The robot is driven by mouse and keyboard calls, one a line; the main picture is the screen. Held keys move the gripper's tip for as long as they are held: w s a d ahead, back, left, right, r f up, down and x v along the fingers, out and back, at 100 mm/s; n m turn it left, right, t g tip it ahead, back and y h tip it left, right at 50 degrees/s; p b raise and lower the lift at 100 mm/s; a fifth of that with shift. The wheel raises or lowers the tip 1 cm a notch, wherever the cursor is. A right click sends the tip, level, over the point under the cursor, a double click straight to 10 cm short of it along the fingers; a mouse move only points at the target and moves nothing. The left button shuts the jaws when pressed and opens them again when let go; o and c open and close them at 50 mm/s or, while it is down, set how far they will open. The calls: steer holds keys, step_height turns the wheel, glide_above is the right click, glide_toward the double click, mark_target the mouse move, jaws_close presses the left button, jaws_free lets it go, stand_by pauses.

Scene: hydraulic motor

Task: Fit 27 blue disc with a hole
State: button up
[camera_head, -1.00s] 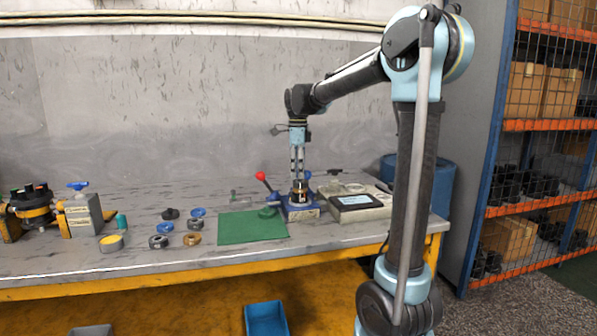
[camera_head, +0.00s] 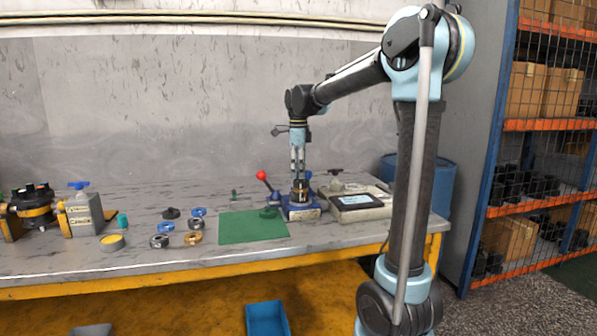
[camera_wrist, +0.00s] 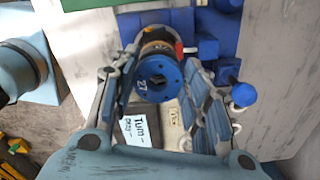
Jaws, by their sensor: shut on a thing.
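The blue disc with a hole (camera_wrist: 158,79) shows in the wrist view, marked 27, with small holes around a dark centre hole. My gripper (camera_wrist: 160,92) is shut on it, with a finger on each side. Just beyond the disc is a round metal and brass-coloured body (camera_wrist: 155,47) in a blue vise (camera_wrist: 208,47). The gap between disc and body, if any, cannot be judged. In the head view, my gripper (camera_head: 299,176) points down over the blue vise (camera_head: 302,212); the disc is too small to make out there.
A red-knobbed lever (camera_head: 261,175) stands left of the vise. A green mat (camera_head: 250,231) lies beside it. Several loose rings (camera_head: 194,237) lie left of the mat. A yellow and black assembly (camera_head: 36,213) stands far left.

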steer(key=shift+f, duration=0.55)
stand_by(2.7)
steer(key=o, duration=1.7)
steer(key=shift+r, duration=0.1)
steer(key=shift+r, duration=2.3)
